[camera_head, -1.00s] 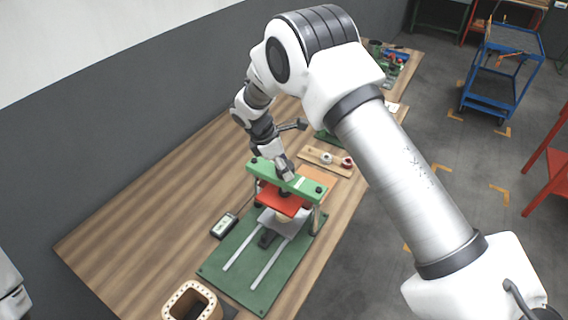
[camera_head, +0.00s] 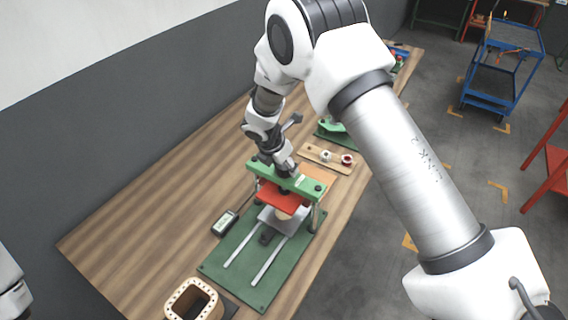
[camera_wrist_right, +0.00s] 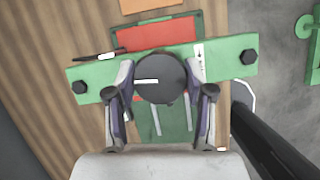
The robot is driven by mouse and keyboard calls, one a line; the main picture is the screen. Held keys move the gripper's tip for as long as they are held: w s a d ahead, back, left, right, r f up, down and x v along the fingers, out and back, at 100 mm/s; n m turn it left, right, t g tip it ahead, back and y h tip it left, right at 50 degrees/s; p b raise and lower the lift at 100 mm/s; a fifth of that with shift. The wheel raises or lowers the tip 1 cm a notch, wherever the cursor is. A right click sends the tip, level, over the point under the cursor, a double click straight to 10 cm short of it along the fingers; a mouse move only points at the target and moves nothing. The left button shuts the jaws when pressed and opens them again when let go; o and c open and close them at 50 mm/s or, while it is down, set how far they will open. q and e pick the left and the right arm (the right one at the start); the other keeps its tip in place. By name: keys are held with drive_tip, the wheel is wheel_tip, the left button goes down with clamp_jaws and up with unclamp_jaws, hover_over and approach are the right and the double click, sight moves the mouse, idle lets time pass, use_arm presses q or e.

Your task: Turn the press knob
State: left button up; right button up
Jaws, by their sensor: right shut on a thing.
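The green press (camera_head: 312,189) stands on a green base plate (camera_head: 245,282) with two pale rails, on the wooden table. Its red plate (camera_head: 276,198) sits under the green crossbar, above a grey plate holding a pale round part. My right gripper (camera_head: 286,171) is over the middle of the crossbar, coming from above. In the right wrist view, the dark round press knob (camera_wrist_right: 161,78) with a white line lies between the two fingers of my right gripper (camera_wrist_right: 160,90), which are shut on it. In the head view the knob is mostly hidden by the gripper. My left gripper is not clearly in view.
A small meter (camera_head: 224,223) lies left of the press. A tan hollow coil frame (camera_head: 190,299) stands at the near table edge. A wooden board (camera_head: 328,158) with small round parts lies behind the press.

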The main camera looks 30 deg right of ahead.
idle(0.4)
drive_tip(key=o, duration=1.2)
drive_tip(key=shift+c, duration=0.2)
drive_tip(key=shift+d, duration=0.1)
drive_tip(key=shift+r, duration=0.1)
drive_tip(key=v, duration=1.2)
